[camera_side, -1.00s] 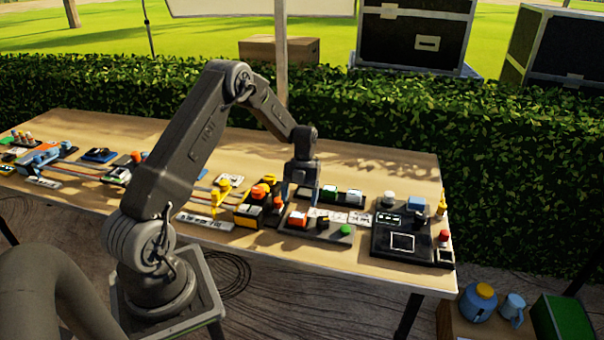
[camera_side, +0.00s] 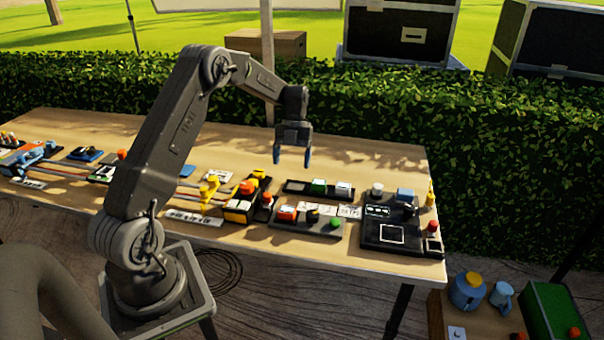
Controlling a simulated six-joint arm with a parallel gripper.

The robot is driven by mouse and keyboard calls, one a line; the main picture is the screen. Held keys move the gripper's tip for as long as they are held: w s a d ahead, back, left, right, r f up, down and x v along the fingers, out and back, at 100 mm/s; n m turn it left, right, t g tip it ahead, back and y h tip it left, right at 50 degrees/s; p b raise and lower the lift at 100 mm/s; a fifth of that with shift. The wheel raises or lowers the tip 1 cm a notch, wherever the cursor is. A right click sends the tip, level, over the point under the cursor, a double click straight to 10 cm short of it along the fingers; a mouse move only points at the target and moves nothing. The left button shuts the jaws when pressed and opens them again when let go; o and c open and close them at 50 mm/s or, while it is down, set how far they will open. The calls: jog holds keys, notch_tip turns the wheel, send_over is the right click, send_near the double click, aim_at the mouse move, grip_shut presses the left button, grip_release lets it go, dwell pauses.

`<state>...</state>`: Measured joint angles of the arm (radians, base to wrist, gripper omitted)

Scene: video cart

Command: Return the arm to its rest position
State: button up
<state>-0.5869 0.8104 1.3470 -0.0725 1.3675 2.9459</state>
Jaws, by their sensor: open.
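My gripper (camera_side: 291,157) points down with its two blue-tipped fingers apart and nothing between them. It hangs above the wooden table (camera_side: 370,155), over the area behind the grey panel (camera_side: 308,222) with orange, black and green knobs. My arm rises from its base at the front left, bends at a high elbow and reaches right over the table. The fingers appear clear of everything below them.
A dark strip with green and white blocks (camera_side: 318,188) lies just below the gripper. A black console (camera_side: 390,235) stands at right, and an orange-and-yellow block unit (camera_side: 247,198) at left. The back right of the table is bare. A hedge (camera_side: 510,170) stands behind.

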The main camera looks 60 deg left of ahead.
jog(key=s+d+r+n+t+y, duration=0.1)
jog(key=s+d+r+n+t, duration=0.15)
jog(key=d+r+n, duration=0.45)
jog(key=s+d+r+n+t+y, duration=0.1)
jog(key=s+d+r+n+y, duration=0.1)
jog(key=s+d+r+n, duration=0.45)
jog(key=s+d+r+n+t, duration=0.2)
jog(key=s+d+n, duration=0.4)
jog(key=s+d+r+n+t, duration=0.2)
jog(key=s+d+n+t, duration=0.1)
jog(key=s+d+n, duration=0.3)
jog(key=shift+s+d+r+n, duration=0.25)
jog(key=shift+s+r+n, duration=0.1)
jog(key=shift+s+n, duration=0.3)
